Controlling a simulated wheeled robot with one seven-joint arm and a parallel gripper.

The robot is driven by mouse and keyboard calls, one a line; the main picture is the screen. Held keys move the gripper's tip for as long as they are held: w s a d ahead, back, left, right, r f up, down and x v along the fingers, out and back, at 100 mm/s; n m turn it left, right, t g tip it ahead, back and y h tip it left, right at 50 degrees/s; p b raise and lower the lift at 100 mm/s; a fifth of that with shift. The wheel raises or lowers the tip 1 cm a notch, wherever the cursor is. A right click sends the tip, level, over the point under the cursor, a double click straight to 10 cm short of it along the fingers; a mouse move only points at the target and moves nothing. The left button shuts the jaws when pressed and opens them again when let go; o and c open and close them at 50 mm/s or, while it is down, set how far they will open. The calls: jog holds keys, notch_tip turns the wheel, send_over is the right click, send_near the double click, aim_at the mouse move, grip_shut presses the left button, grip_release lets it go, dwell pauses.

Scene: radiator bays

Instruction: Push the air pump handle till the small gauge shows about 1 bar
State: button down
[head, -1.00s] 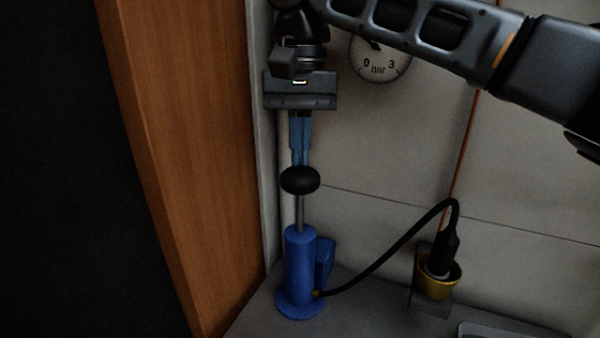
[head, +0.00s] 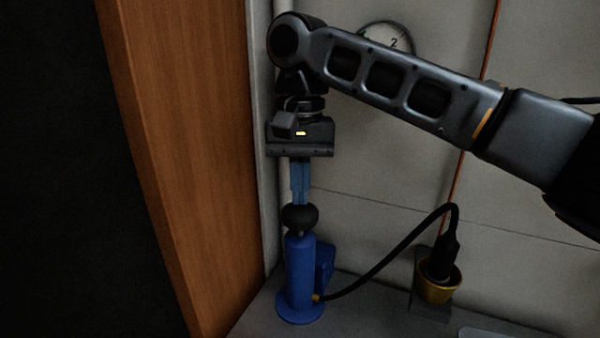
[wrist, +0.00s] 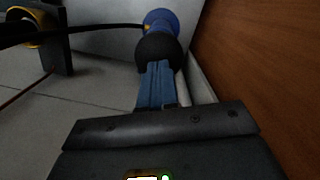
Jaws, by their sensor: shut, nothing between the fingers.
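The blue air pump (head: 299,275) stands upright on a grey surface beside the wooden panel. Its black round handle (head: 300,217) is low, just above the top of the pump body, with almost no rod showing. My gripper (head: 300,203) points down with its blue fingers shut and empty, the tips at the top of the handle. In the wrist view the fingers (wrist: 156,68) meet the black handle (wrist: 160,50), with the pump (wrist: 160,18) beyond.
A black hose (head: 385,258) runs from the pump base to a black connector in a yellow cup-like holder (head: 438,288) at the right. The wooden panel (head: 185,170) stands close at the left. A thin orange line (head: 455,195) runs down the pale wall.

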jog(key=w+p, duration=0.2)
jog(key=shift+w+r, duration=0.35)
notch_tip(320, 180, up, 8)
jog(key=shift+w, duration=0.4)
jog(key=shift+a, duration=0.1)
dwell(1.9)
